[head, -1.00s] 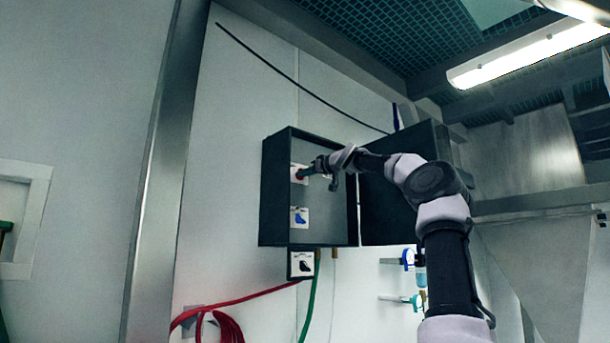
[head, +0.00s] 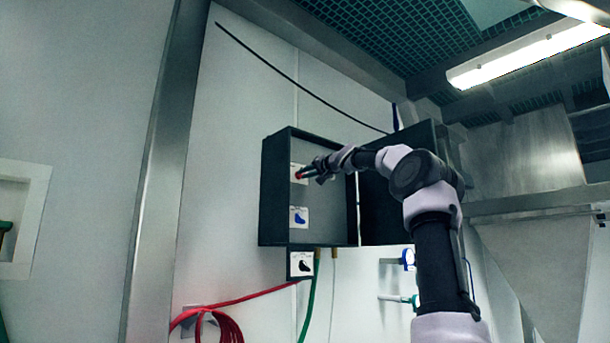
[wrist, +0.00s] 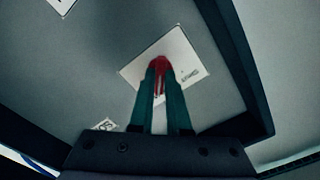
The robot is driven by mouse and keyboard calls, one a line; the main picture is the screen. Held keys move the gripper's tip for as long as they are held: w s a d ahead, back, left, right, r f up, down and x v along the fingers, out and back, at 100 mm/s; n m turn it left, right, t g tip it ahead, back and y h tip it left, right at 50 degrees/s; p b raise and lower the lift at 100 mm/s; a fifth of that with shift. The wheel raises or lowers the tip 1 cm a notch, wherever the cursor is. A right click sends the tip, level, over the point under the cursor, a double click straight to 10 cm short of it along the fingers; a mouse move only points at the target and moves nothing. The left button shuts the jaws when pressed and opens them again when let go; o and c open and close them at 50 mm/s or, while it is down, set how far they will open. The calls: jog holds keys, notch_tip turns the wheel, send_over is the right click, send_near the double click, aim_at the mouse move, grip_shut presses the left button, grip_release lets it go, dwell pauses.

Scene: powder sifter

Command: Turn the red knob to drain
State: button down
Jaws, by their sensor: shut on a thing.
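The red knob (head: 299,174) is on a white label plate (head: 295,166) in the upper part of the open dark wall box (head: 268,200). In the wrist view the red knob (wrist: 160,64) sits between the green fingertips of my gripper (wrist: 161,82). My gripper (head: 311,172) is shut on the knob, reaching in from the right. The plate (wrist: 188,56) looks tilted in the wrist view, and its lettering is too small to read. The fingers cover part of the knob.
A blue knob (head: 299,216) is below the red one in the box, and a black knob (head: 301,264) is on a plate under the box. The box door (head: 385,215) stands open at the right, behind my arm. A red hose (head: 230,301) and a green hose (head: 313,290) hang below.

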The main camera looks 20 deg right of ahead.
jog(key=shift+m, duration=0.4)
jog(key=c, duration=0.9)
grip_release()
jog(key=shift+s, duration=0.1)
jog(key=shift+v, duration=5.3)
jog(key=shift+d, duration=0.15)
